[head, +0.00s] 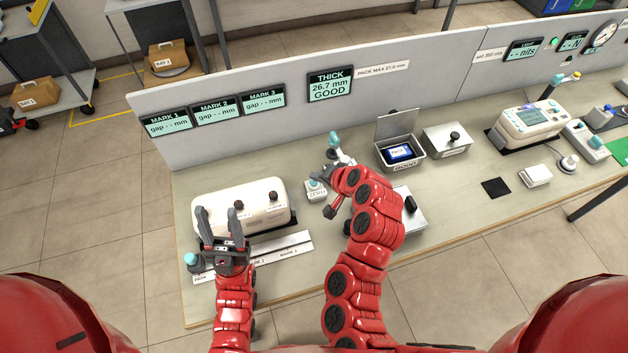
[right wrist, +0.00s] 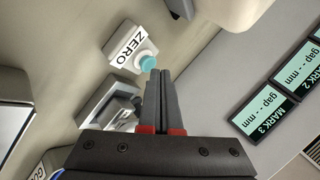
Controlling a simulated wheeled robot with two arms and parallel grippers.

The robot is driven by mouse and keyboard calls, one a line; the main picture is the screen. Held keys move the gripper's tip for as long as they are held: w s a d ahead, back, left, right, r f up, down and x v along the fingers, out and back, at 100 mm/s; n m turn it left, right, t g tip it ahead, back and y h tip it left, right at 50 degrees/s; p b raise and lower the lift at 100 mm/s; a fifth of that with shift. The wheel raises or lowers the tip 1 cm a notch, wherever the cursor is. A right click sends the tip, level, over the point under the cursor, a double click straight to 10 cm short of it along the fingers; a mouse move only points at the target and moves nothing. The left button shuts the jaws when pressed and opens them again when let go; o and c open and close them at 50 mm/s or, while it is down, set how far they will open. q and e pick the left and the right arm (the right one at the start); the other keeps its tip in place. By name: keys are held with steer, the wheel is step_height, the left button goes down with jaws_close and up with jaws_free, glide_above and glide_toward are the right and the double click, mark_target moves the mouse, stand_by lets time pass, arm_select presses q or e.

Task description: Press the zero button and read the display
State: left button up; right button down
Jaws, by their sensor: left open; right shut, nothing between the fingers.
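The zero button is a teal cap on a small white box marked ZERO (head: 315,195); in the right wrist view the teal button (right wrist: 147,63) shows close to my fingertips. My right gripper (head: 316,172) is shut and empty, with its tips at the button; I cannot tell whether they touch. It also shows in the right wrist view (right wrist: 157,73). The THICK display (head: 330,86) reads 26.7 mm GOOD. The MARK 1 (head: 167,124), MARK 2 (head: 215,109) and MARK 3 (head: 264,98) displays read "gap - - mm". My left gripper (head: 219,212) is open and empty, in front of a white device (head: 267,191).
An open bin marked GOOD (head: 400,165) holds a blue-screened item (head: 400,153). A teal-knobbed post (head: 334,140) stands behind my right gripper. A white instrument (head: 529,121) is further right.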

steer(key=shift+s+f+b, duration=0.2)
steer(key=shift+f+b, duration=0.35)
steer(key=shift+f, duration=0.1)
stand_by(1.0)
steer(key=shift+w+r+p, duration=0.25)
steer(key=shift+r+p, duration=0.3)
steer(key=shift+r, duration=0.15)
steer(key=shift+s, duration=0.1)
steer(key=shift+r, duration=0.2)
step_height(320, 180, up, 5)
steer(key=p, duration=0.3)
steer(key=shift+f, duration=0.1)
